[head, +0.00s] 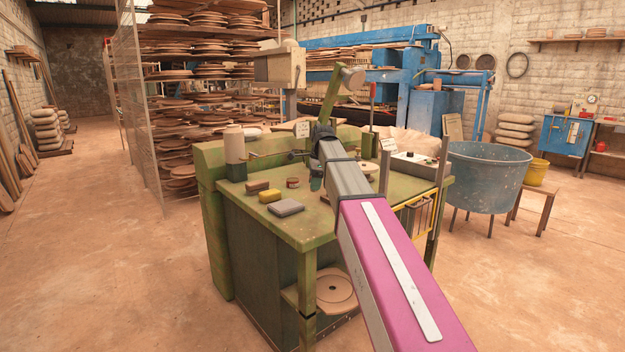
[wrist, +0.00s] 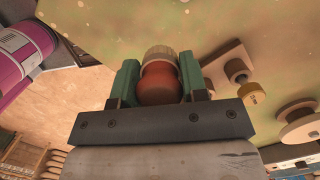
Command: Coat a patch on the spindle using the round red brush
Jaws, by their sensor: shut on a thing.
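The round red brush (wrist: 160,80) is between the two green fingers of my gripper (wrist: 159,84) in the wrist view. Its rounded red body faces the camera and its pale bristle end (wrist: 161,54) points away, over the green surface. In the head view my gripper (head: 316,182) is above the green bench (head: 330,222), and the brush is too small or hidden to make out there. I cannot tell for sure which part is the spindle.
A control box (head: 410,165) stands at the right.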

